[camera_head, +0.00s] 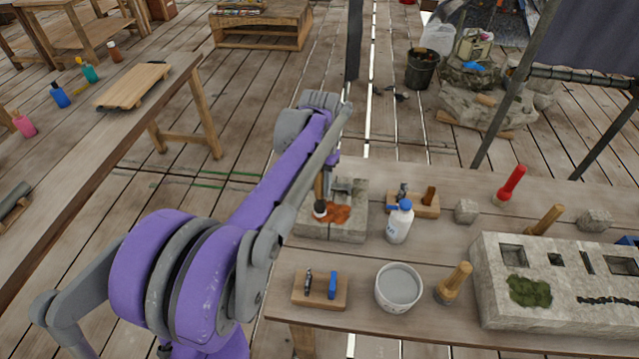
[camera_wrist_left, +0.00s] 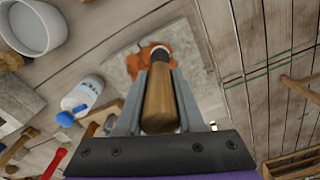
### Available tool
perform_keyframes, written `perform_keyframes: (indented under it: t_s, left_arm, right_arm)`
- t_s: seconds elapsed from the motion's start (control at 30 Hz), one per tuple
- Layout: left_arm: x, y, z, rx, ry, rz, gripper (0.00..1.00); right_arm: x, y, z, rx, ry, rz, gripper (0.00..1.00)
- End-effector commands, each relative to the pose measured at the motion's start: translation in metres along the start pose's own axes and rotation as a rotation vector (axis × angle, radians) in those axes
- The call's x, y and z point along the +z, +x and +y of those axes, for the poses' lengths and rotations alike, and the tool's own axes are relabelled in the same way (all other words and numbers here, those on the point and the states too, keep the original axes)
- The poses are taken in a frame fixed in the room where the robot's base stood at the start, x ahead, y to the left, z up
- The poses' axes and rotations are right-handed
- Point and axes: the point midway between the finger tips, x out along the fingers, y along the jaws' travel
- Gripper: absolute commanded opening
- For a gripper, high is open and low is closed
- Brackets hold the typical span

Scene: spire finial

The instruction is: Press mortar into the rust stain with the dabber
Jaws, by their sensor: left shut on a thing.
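My left gripper (camera_wrist_left: 160,80) is shut on the wooden handle of the dabber (camera_wrist_left: 158,104). In the head view the dabber (camera_head: 319,207) points down, its dark head with a pale tip at the left side of the rust stain (camera_head: 338,214). The orange-brown stain also shows in the left wrist view (camera_wrist_left: 140,62), partly behind the dabber. It lies on a grey stone slab (camera_head: 345,234) at the table's left end. I cannot tell whether the tip touches the stain. A white bowl of grey mortar (camera_head: 399,287) stands nearer the front. My right gripper is not in view.
A white bottle with a blue cap (camera_head: 399,223) stands just right of the slab. A small wooden holder (camera_head: 311,292) sits in front, a wooden-handled tool (camera_head: 453,283) beside the bowl. A large stone block (camera_head: 500,308) with moss fills the right.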

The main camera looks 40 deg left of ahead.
Motion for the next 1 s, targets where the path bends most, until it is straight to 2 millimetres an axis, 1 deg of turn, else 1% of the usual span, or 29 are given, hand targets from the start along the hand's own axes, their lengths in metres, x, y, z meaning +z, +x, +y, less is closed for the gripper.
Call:
perform_keyframes:
  t_s: [0.37, 1.0]
  left_arm:
    - [0.000, 0.001, 0.000, 0.000, 0.000, 0.000, 0.00]
    - [0.000, 0.014, 0.000, 0.000, 0.000, -0.001, 0.00]
  right_arm:
    - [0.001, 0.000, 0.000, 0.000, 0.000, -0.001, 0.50]
    - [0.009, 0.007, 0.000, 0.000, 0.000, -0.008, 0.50]
